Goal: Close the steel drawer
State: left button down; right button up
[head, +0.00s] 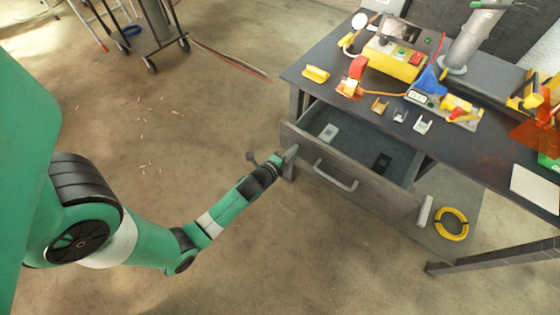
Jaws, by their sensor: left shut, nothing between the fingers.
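The steel drawer (349,177) is a grey box under the workbench, pulled out so its inside shows. It has a bar handle (336,176) on its front. My left gripper (291,152) is shut and empty at the left end of the drawer front, left of the handle. I cannot tell whether it touches the front. My right gripper is not in view.
The workbench (487,160) holds yellow and red tools, small clips and a white sheet (536,188). A yellow cable coil (451,224) lies below, right of the drawer. A wheeled cart (159,35) stands far back. The floor in front is clear.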

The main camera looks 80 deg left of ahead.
aim_at(298, 141)
pick_arm(q)
jog(key=w+a+b, duration=0.1)
jog(key=w+a, duration=0.2)
jog(key=w, duration=0.1)
jog(key=w+a+b, duration=0.1)
jog(key=w+a, duration=0.2)
jog(key=w, duration=0.1)
jog(key=w+a+b, duration=0.1)
jog(key=w+a, duration=0.2)
jog(key=w, duration=0.1)
jog(key=shift+a+f+b, duration=0.1)
jog(key=shift+a+b, duration=0.05)
jog(key=shift+b, duration=0.25)
jog(key=shift+s+f, duration=0.1)
jog(key=shift+f, duration=0.05)
jog(key=shift+r+p, duration=0.2)
jog(key=shift+p, duration=0.1)
jog(key=p+v, duration=0.2)
jog(key=v, duration=0.2)
jog(key=f+p+v, duration=0.1)
jog(key=p+v, duration=0.1)
jog(key=v, duration=0.3)
jog(key=p+v, duration=0.3)
jog(key=v, duration=0.2)
jog(key=shift+s+f, duration=0.15)
